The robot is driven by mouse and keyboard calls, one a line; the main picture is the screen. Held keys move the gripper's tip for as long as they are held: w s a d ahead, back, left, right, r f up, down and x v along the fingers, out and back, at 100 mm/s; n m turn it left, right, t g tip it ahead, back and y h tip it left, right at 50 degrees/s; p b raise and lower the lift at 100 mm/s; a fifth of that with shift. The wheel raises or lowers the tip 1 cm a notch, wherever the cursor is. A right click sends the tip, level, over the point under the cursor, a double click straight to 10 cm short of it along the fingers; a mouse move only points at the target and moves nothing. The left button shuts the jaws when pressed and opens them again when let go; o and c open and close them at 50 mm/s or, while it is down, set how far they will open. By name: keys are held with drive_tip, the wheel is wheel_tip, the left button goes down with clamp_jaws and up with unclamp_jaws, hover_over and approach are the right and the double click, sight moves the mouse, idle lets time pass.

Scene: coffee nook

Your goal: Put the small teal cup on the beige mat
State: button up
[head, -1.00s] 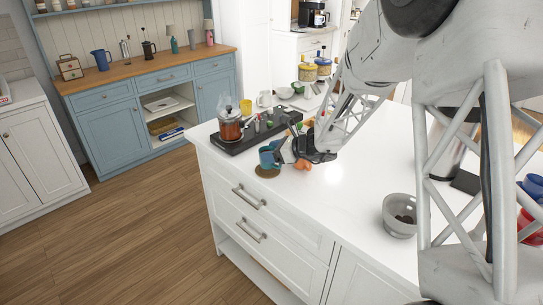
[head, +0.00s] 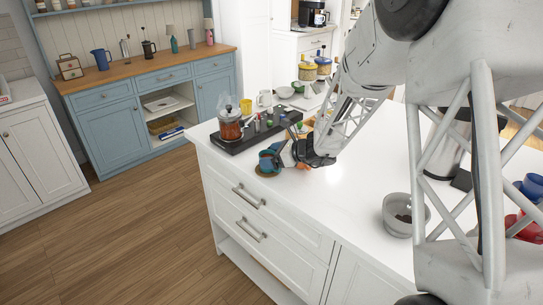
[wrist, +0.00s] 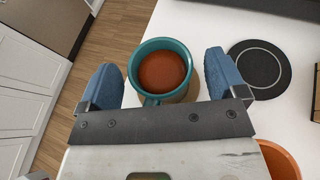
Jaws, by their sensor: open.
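The small teal cup (head: 267,160) stands upright at the near left corner of the white island, on the round beige-brown mat (head: 267,175). In the wrist view the cup (wrist: 160,68) is seen from above, with brown contents. A tan patch of the mat (wrist: 191,92) shows at its lower right; the rest is hidden under the cup. My gripper (wrist: 163,78) is open, with one blue finger on each side of the cup and a visible gap to both. In the head view my gripper (head: 287,155) reaches the cup from the right and partly covers it.
A dark tray (head: 240,143) with a glass coffee press (head: 230,125) is behind the cup. A black round coaster (wrist: 259,68) and an orange pot (wrist: 281,160) lie close to my right finger. A grey bowl (head: 398,215) stands farther right; the counter between is clear.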

drive_tip(key=shift+r, duration=0.1)
drive_tip(key=shift+d+r, duration=0.1)
drive_tip(key=v, duration=1.2)
drive_tip(key=shift+s, duration=0.15)
idle(0.6)
drive_tip(key=s+r+n+g+h, duration=0.2)
drive_tip(key=s+r+n, duration=0.3)
drive_tip(key=s, duration=0.5)
drive_tip(key=s+r+n+g+h, duration=0.25)
drive_tip(key=s+n, duration=0.35)
drive_tip(key=s, duration=0.5)
drive_tip(key=s+d+r+n+t+h, duration=0.1)
drive_tip(key=s+d+n+h, duration=0.2)
drive_tip(key=s, duration=0.7)
drive_tip(key=s+d+r+n+t+h, duration=0.1)
drive_tip(key=s+d+n+h, duration=0.3)
drive_tip(key=s+n, duration=0.4)
drive_tip(key=shift+s+r+h, duration=0.3)
drive_tip(key=shift+s+h, duration=0.35)
drive_tip(key=shift+s, duration=0.35)
drive_tip(key=shift+d, duration=0.15)
